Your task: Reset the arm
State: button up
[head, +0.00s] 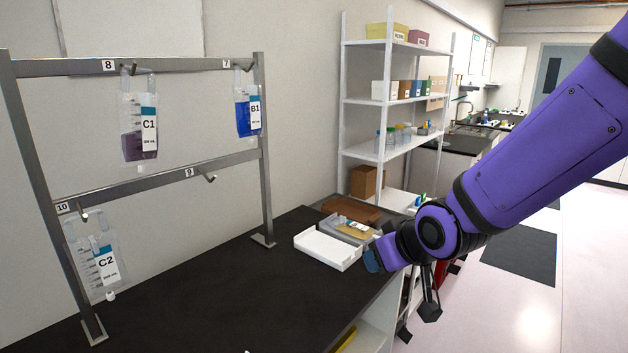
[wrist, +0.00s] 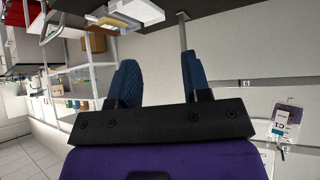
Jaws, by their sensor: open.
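My purple arm comes in from the right in the head view. My gripper (head: 372,258) is beside the right end of the white tray, and its blue finger pads show. In the wrist view my gripper (wrist: 160,75) has its two blue fingers wide apart with nothing between them. The white tray (head: 328,252) lies on the dark bench, and a white tray edge also shows beyond the fingers in the wrist view (wrist: 137,12). I cannot tell whether the gripper touches the tray.
A metal rack (head: 160,165) on the left holds hanging bags C1 (head: 140,143), B1 (head: 247,118) and C2 (head: 98,265). Hook 9 is empty. White shelves (head: 390,100) stand behind. The bench (head: 225,300) has free room in front.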

jog(key=s+d+r+m+g+h, duration=0.1)
jog(key=s+d+r+m, duration=0.1)
jog(key=s+d+r, duration=0.4)
jog(key=s+d+r+m+g+h, duration=0.1)
jog(key=s+d+r+m+h, duration=0.1)
jog(key=s+d+r, duration=0.5)
jog(key=s+d+m, duration=0.1)
jog(key=s+d, duration=0.3)
jog(key=s, duration=0.2)
jog(key=shift+d+r+g+h, duration=0.25)
jog(key=shift+d+g+h, duration=0.05)
jog(key=shift+d+g, duration=0.1)
jog(key=shift+a, duration=0.1)
